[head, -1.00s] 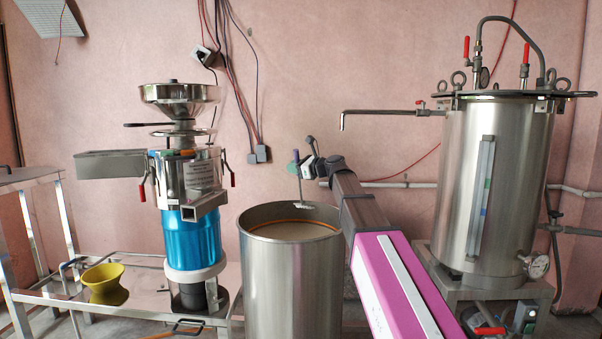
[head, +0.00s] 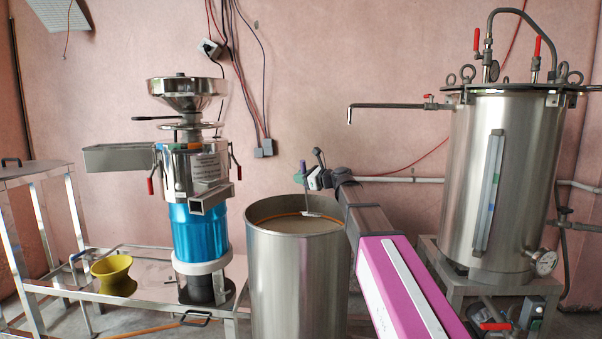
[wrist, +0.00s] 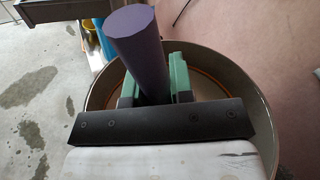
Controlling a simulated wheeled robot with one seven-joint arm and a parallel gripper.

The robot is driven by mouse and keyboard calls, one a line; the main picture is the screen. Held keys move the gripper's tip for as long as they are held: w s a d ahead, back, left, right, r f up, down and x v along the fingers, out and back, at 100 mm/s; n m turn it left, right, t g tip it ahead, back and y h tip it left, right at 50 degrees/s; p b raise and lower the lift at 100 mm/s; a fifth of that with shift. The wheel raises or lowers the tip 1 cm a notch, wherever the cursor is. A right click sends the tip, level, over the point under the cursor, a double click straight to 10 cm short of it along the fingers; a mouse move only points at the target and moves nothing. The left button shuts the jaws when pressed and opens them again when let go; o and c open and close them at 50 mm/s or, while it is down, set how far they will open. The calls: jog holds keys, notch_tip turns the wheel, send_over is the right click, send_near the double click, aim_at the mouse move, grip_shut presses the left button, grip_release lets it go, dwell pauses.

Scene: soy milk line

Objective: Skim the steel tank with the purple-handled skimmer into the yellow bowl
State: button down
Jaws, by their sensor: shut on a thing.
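The steel tank (head: 296,285) stands open in the middle of the head view, with pale liquid (head: 285,226) inside. My gripper (head: 314,182) is above the tank's back right rim, shut on the purple handle (head: 302,168) of the skimmer. The skimmer hangs down and its flat head (head: 313,215) shows within the tank's mouth; whether it touches the liquid I cannot tell. In the wrist view the handle (wrist: 137,45) stands between the green fingers (wrist: 156,88), hiding part of the tank (wrist: 262,100). The yellow bowl (head: 112,275) sits upright at the left.
The bowl is on a low steel table (head: 145,268), beside a grinder (head: 193,225) with a blue body. A large steel boiler (head: 512,190) stands at the right, its spout pipe (head: 390,106) reaching left above my arm. Cables hang on the back wall.

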aim_at(303, 166)
jog(key=shift+s+d+f, duration=1.1)
jog(key=shift+d+f, duration=0.65)
jog(key=shift+f, duration=4.75)
jog(key=shift+w+a+r, duration=0.2)
jog(key=shift+a+r, duration=0.1)
jog(key=shift+r, duration=3.1)
jog(key=shift+w+a+r, duration=0.15)
jog(key=shift+a+r, duration=0.15)
jog(key=shift+r, duration=3.15)
jog(key=shift+w+a+r, duration=0.2)
jog(key=shift+a+r, duration=0.1)
jog(key=shift+r, duration=3.1)
jog(key=shift+d, duration=0.1)
